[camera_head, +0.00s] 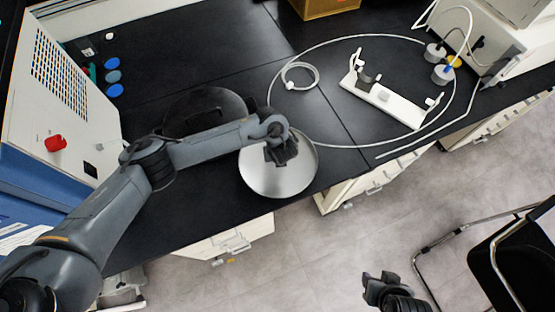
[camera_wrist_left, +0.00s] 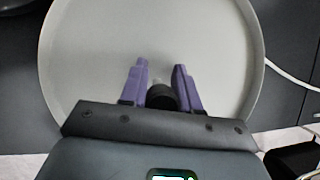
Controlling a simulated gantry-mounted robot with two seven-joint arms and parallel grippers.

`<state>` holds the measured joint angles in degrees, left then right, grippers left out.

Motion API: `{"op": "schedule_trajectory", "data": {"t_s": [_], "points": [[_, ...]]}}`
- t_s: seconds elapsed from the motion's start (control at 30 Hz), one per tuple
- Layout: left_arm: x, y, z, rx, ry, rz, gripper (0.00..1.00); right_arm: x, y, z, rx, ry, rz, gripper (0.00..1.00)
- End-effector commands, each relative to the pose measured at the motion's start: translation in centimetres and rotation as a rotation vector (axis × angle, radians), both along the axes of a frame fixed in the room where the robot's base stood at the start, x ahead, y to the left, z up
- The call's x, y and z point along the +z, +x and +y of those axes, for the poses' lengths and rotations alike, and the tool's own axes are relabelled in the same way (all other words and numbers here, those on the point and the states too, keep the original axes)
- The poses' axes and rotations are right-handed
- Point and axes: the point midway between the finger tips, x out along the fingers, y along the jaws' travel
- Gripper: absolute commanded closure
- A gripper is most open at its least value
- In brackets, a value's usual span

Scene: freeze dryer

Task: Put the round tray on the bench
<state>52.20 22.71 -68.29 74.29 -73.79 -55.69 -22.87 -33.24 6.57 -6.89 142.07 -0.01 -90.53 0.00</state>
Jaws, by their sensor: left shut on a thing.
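The round tray (camera_head: 262,180) is a shallow, pale metal disc with a raised rim. In the head view it appears over the black bench (camera_head: 225,50), its near rim close to the bench's front edge. I cannot tell whether it touches the bench top. My left gripper (camera_head: 281,155) is above the tray's middle. In the left wrist view, its purple fingers (camera_wrist_left: 160,90) are shut on a dark knob at the tray's middle, and the tray (camera_wrist_left: 100,45) fills most of the view. My right gripper (camera_head: 378,279) is over the floor, apart from everything; its jaw gap is unclear.
A dark round disc (camera_head: 190,108) lies behind my left forearm. A white machine with a red knob (camera_head: 55,143) stands left. A white stand (camera_head: 383,98) and looped tubing (camera_head: 300,75) lie right of the tray. A black chair (camera_head: 520,255) stands on the floor at right.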

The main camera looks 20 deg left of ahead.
Motion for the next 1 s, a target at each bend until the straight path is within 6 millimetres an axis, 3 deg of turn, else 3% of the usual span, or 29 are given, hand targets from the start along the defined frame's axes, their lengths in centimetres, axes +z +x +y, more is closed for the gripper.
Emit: {"op": "schedule_trajectory", "data": {"t_s": [0.4,0.8,0.83,1.0], "points": [[-3.8,0.1,0.0,-0.001,0.000,-0.001,1.00,-1.1,0.0,0.0,0.001,-0.001,-0.001,0.57],[-4.2,0.1,0.0,0.000,0.000,-0.001,1.00,-1.3,0.0,-0.2,0.006,-0.010,-0.002,0.57],[-4.2,0.0,0.1,0.000,0.000,0.000,0.66,-1.2,0.0,-0.2,0.006,-0.010,-0.001,0.57],[-4.2,0.0,0.1,0.000,0.000,0.000,0.43,-1.2,0.0,-0.2,0.006,-0.009,0.000,0.57]]}}
